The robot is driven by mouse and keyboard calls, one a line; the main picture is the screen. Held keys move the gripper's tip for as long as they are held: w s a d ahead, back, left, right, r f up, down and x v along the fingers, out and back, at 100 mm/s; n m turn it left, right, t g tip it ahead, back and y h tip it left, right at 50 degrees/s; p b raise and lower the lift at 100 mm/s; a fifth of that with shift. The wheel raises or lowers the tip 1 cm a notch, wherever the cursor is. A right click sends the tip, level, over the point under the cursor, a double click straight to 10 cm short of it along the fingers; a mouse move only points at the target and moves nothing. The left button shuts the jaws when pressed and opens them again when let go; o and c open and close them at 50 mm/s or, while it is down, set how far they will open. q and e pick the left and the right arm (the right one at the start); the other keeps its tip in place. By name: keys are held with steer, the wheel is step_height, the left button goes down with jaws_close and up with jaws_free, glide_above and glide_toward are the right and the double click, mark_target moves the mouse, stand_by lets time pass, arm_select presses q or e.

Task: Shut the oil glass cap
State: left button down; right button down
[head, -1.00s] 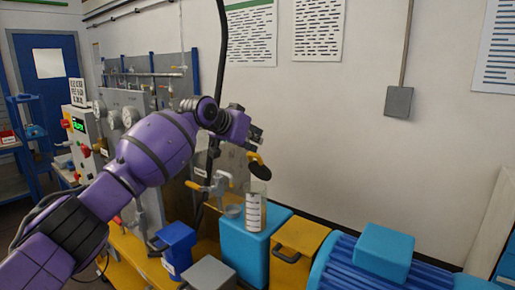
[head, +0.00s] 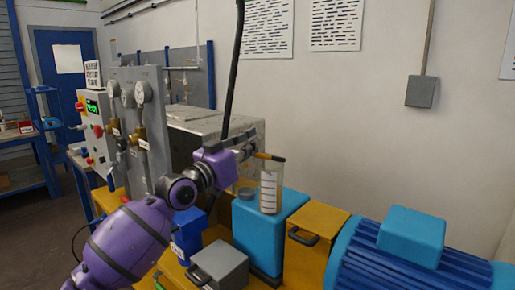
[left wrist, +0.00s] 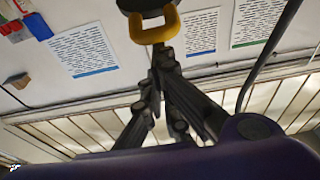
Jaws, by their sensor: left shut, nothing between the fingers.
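The oil glass (head: 269,190), a clear upright cylinder with pale level marks, stands on the blue block in the head view. Its cap (head: 278,159), a dark disc with an orange handle, shows nearly edge-on and about level at the top of the glass. I cannot tell whether it touches the rim all round. My left gripper (head: 246,154) is at the handle's left end, shut and empty. In the left wrist view, the shut fingers (left wrist: 160,52) point at the yellow-orange handle (left wrist: 154,30), close to it; contact is unclear. My right gripper is out of view.
The blue block (head: 256,240) stands beside a yellow box (head: 306,247) with a dark handle and a blue ribbed motor (head: 390,262). A grey box (head: 218,262) is in front. A gauge panel (head: 130,125) rises at left. A black hose (head: 234,75) hangs behind the gripper.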

mark_target(257, 156)
arm_select(q)
steer(key=shift+t+h, duration=0.4)
steer(key=shift+t, duration=0.1)
steer(key=f+b, duration=0.1)
steer(key=s+f+b, duration=0.1)
steer(key=f, duration=0.1)
steer(key=a+f+b, duration=0.1)
steer(key=f+b, duration=0.1)
steer(key=shift+s+f, duration=0.15)
steer(key=shift+s, duration=0.25)
steer(key=shift+f, duration=0.2)
steer(key=shift+f, duration=0.15)
